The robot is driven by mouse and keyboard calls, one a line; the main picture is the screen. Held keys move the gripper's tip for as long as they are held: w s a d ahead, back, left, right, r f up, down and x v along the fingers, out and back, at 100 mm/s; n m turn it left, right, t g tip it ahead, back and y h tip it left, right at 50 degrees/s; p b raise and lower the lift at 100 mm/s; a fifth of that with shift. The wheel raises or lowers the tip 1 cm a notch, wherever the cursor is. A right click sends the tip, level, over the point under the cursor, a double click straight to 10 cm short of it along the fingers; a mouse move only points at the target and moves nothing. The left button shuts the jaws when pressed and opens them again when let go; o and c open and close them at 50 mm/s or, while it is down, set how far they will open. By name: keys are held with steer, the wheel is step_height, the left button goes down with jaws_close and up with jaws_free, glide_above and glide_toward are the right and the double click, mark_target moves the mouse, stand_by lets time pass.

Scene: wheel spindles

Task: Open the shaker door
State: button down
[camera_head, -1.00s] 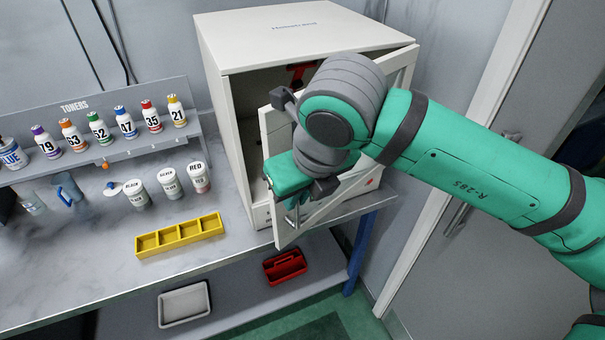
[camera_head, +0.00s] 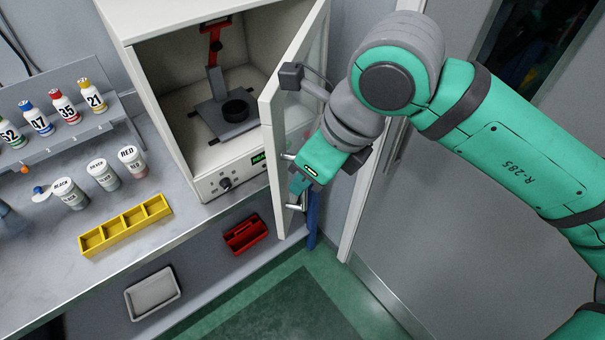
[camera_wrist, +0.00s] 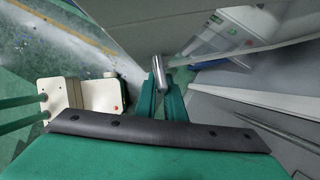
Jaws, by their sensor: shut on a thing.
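The shaker (camera_head: 150,112) is a white box cabinet on the bench, with its front open. Its door (camera_head: 276,168) is hinged on the right and stands swung far out from the cabinet. Inside are a grey platform with a black round holder (camera_head: 236,110) and a red clamp part (camera_head: 214,38). My gripper (camera_head: 297,196) is at the outer face of the door, shut on the metal door handle (camera_wrist: 168,62). In the wrist view the green fingers (camera_wrist: 160,95) meet at the handle bar. Part of the handle is hidden by the fingers.
Toner bottles (camera_head: 66,108) stand on a rack at left, with labelled tubs (camera_head: 103,175) below. A yellow tray (camera_head: 125,226) lies near the bench edge. A red caddy (camera_head: 246,234) and a white tray (camera_head: 153,295) sit lower down. Green floor is clear in front; a grey door is at right.

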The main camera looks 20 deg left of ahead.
steer(key=c, duration=1.8)
jaws_free()
steer(key=shift+c, duration=0.2)
steer(key=w+v, duration=0.1)
steer(key=v, duration=0.9)
steer(key=shift+s+r, duration=0.4)
steer(key=shift+s, duration=0.1)
steer(key=shift+d, duration=0.15)
